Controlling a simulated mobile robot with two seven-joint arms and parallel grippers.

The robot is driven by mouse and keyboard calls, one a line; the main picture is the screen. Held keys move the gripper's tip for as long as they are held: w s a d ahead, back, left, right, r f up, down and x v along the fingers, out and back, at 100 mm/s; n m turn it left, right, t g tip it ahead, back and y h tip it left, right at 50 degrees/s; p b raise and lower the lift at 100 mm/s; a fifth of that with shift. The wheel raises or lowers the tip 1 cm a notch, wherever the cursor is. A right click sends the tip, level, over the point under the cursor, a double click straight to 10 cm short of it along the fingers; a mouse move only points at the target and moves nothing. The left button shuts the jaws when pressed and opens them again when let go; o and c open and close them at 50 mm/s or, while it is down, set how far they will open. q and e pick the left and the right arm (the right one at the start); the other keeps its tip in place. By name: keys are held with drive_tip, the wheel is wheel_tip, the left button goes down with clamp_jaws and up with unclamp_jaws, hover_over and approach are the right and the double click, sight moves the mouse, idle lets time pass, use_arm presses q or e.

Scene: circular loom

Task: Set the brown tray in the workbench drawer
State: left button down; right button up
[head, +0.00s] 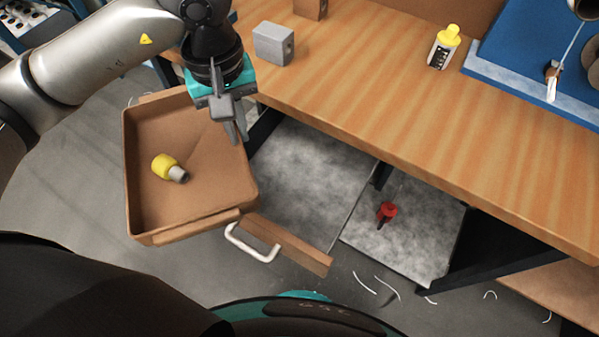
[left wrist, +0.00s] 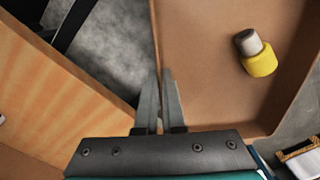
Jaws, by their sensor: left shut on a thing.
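The brown tray (head: 190,213) hangs over the floor at the left of the head view, left of the workbench (head: 400,85). My left gripper (head: 233,130) is shut on the tray's right wall. In the left wrist view the fingers (left wrist: 159,98) straddle the edge of the tray (left wrist: 215,100). A yellow and grey piece (head: 170,168) lies inside the tray; it also shows in the left wrist view (left wrist: 256,53). The drawer (head: 287,246) stands open below the benchtop, with a white handle on its wooden front. The tray's near right corner hides part of the drawer. My right gripper is not in view.
A grey block (head: 273,44) stands near the benchtop's left edge. A yellow-capped bottle (head: 443,47) and a blue mat (head: 540,50) are further right. A red item (head: 387,212) lies on a grey surface beneath the bench. White scraps lie on the floor.

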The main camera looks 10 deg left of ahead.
sight(220, 174)
use_arm(q)
drive_tip(key=s+f+n, duration=0.2)
drive_tip(key=n, duration=0.3)
drive_tip(key=s+a+f+n+p, duration=0.1)
drive_tip(key=s+f+n, duration=0.1)
drive_tip(key=n, duration=0.2)
drive_tip(key=s+f+n, duration=0.2)
drive_tip(key=n, duration=0.3)
drive_tip(key=shift+s+a+f+n+p, duration=0.1)
drive_tip(key=shift+a+f+n+p, duration=0.05)
drive_tip(key=shift+a+n+p, duration=0.2)
drive_tip(key=s+f+n+p, duration=0.2)
drive_tip(key=s+n, duration=0.5)
drive_tip(key=n, duration=0.7)
drive_tip(key=s+f+n+p, duration=0.25)
drive_tip(key=s+n, duration=0.55)
drive_tip(key=n, duration=0.7)
drive_tip(key=w+d+b, duration=0.2)
drive_tip(key=w+d, duration=0.1)
drive_tip(key=w, duration=0.6)
drive_tip(key=w+d+b, duration=0.3)
drive_tip(key=w+d, duration=0.1)
drive_tip(key=w, duration=0.6)
drive_tip(key=f+b, duration=0.1)
drive_tip(key=f, duration=0.4)
drive_tip(key=f+b, duration=0.1)
drive_tip(key=f, duration=0.5)
drive_tip(key=shift+s+a+f, duration=0.1)
drive_tip(key=shift+a+f, duration=0.1)
drive_tip(key=shift+f, duration=0.15)
